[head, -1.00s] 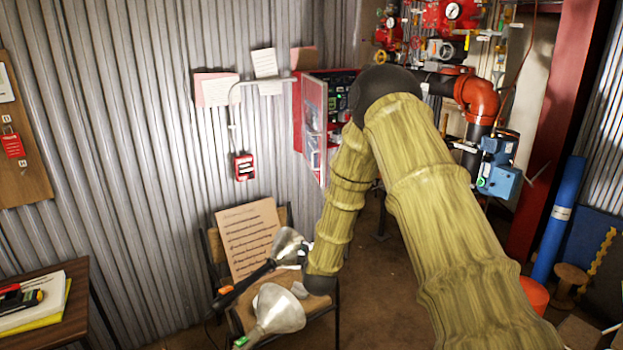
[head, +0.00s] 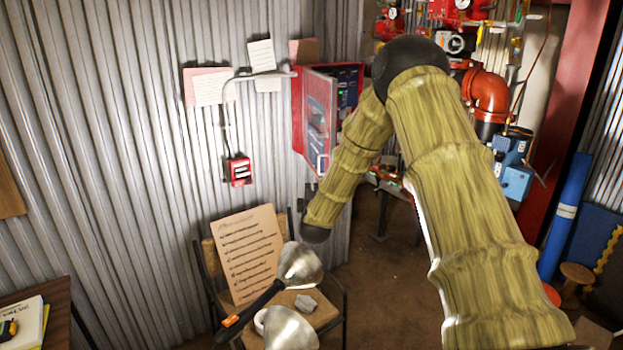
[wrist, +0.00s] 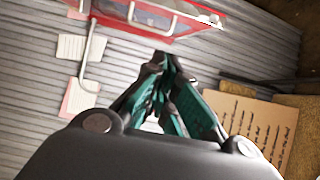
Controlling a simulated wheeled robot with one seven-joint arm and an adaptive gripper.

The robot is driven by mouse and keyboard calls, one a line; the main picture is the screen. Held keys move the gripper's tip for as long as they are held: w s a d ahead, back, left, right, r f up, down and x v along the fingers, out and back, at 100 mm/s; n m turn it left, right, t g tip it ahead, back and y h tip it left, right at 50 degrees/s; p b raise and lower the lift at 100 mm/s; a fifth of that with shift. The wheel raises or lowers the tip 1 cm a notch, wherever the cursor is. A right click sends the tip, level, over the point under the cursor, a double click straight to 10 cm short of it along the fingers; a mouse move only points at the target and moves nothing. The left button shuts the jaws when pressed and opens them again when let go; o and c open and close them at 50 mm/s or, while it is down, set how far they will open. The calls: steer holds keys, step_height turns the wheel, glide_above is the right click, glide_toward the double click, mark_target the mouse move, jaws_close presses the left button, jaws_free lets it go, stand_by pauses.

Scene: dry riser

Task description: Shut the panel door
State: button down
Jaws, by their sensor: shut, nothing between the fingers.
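The red panel door (head: 318,112) stands open in the head view, swung out from the left side of its red cabinet (head: 348,85), whose inside with dark equipment shows. My arm hides part of the cabinet's right side. In the wrist view the red-framed panel door (wrist: 160,12) runs along the top, with a pale window. My gripper (wrist: 160,62) is shut and empty, its fingertips appearing just below the red frame; I cannot tell any contact. In the head view the gripper is mostly hidden behind my wrist, below the door.
A red call box (head: 239,171) and papers (head: 208,87) are on the corrugated wall. Red pipes (head: 487,95) stand right of my arm.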

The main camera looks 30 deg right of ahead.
steer(key=w+d+p, duration=0.4)
steer(key=w+d, duration=0.3)
steer(key=d, duration=0.1)
steer(key=shift+w+r+p, duration=0.2)
steer(key=shift+p, duration=0.15)
steer(key=shift+f, duration=0.1)
stand_by(0.5)
